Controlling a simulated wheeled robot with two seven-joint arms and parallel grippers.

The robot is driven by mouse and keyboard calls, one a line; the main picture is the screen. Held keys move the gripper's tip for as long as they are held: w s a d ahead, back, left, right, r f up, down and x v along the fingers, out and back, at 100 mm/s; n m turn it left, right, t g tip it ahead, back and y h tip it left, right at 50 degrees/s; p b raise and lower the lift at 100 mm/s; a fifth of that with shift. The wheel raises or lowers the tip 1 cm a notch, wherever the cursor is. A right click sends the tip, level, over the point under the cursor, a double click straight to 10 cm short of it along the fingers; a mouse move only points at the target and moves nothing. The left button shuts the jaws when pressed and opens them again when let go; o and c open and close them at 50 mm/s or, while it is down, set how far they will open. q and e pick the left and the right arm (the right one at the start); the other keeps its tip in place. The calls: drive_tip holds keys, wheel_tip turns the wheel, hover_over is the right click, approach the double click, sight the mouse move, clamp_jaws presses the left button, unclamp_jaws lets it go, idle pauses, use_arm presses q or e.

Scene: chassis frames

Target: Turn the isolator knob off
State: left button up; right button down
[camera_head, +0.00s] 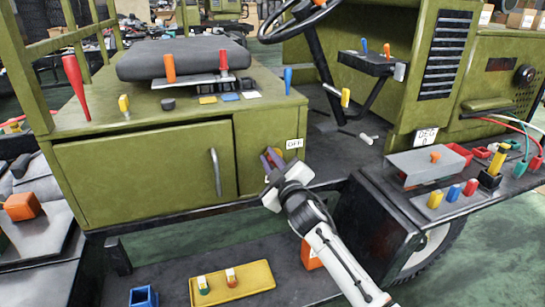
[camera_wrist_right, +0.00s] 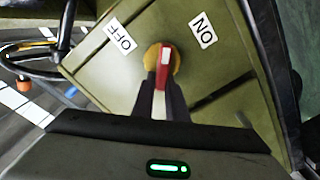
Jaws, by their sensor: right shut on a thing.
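The isolator knob (camera_wrist_right: 166,58) has a red handle with a pale top face on a round yellow base. It is on the green front panel of the vehicle's seat box, and in the head view (camera_head: 276,151) my gripper partly covers it. In the wrist view the handle is nearly upright, pointing between the OFF label (camera_wrist_right: 120,35) and the ON label (camera_wrist_right: 203,30). The OFF label also shows in the head view (camera_head: 293,144); I cannot see ON there. My right gripper (camera_head: 271,163) is shut on the knob's handle, its fingers either side. My left gripper is out of view.
The cabinet door (camera_head: 145,170) with a vertical handle is left of the knob. A black seat cushion (camera_head: 185,57) and several coloured tools lie above. The steering column stands behind.

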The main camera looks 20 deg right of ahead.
drive_tip(key=n, duration=0.3)
drive_tip(key=f+n, duration=0.1)
drive_tip(key=shift+a+n, duration=0.25)
drive_tip(key=shift+n, duration=0.05)
drive_tip(key=n, duration=0.2)
drive_tip(key=f+n, duration=0.1)
drive_tip(key=n, duration=0.1)
drive_tip(key=shift+a, duration=0.1)
drive_tip(key=shift+n, duration=0.3)
drive_tip(key=c, duration=1.8)
unclamp_jaws()
drive_tip(key=shift+o, duration=0.2)
drive_tip(key=shift+s, duration=0.15)
drive_tip(key=s, duration=1)
drive_tip(key=shift+p, duration=0.45)
